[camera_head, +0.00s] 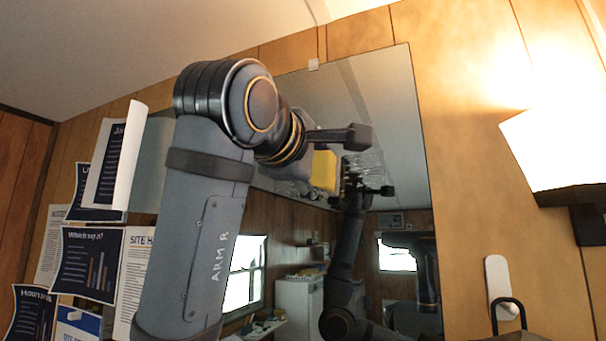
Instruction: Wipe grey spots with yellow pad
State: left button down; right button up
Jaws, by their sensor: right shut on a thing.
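A tall mirror (395,110) hangs on the wood-panelled wall. My right arm comes up from the lower left across it. My right gripper (335,152) is shut on the yellow pad (323,170) in front of the mirror's middle. I cannot tell whether the pad touches the glass. A pale grey streaky patch (368,163) shows on the glass just right of the pad. My left gripper does not show directly.
Several pinned papers (92,262) cover the wall at the left, some close behind my right arm. A lit lamp (558,145) sticks out at the right. A white plate (499,285) is on the wall below it. The mirror reflects my arm and the room.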

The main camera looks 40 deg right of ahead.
jog(key=shift+s+d, duration=0.25)
jog(key=shift+s, duration=0.3)
jog(key=shift+s, duration=0.15)
